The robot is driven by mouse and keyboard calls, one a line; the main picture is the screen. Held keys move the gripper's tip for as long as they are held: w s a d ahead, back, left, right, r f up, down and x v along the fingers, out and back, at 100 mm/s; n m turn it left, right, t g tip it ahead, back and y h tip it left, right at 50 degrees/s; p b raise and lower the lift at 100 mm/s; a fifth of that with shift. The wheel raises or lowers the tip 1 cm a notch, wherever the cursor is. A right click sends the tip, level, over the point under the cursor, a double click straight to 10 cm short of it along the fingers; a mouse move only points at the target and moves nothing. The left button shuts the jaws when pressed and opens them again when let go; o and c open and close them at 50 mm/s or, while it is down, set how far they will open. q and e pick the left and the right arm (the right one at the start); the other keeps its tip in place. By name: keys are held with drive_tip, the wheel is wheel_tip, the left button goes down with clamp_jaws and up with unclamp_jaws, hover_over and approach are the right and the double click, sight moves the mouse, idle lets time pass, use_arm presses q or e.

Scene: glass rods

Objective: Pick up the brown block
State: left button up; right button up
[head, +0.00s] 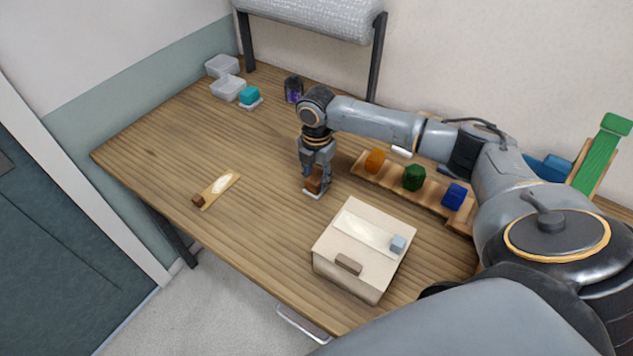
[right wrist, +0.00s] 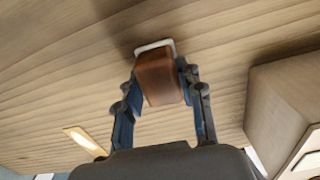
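The brown block (head: 313,183) stands at the white coaster (head: 314,194) near the middle of the table. My right gripper (head: 317,180) points down over it, with its fingers around the block. In the right wrist view the block (right wrist: 159,78) sits between the two blue-grey fingers (right wrist: 159,90), which appear to touch both its sides. The white coaster (right wrist: 154,46) shows just beyond its far end; I cannot tell whether block and coaster still touch. My left gripper is not in view.
A beige box (head: 335,262) with a brown handle stands close in front right. A wooden rack (head: 392,183) with orange, green and blue pieces lies to the right. A wooden strip (head: 219,189) with a small brown end lies left. Clear containers (head: 228,88) stand at the back left.

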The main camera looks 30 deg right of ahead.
drive_tip(key=c, duration=0.3)
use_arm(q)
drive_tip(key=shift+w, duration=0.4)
use_arm(e)
clamp_jaws()
drive_tip(key=shift+r, duration=0.1)
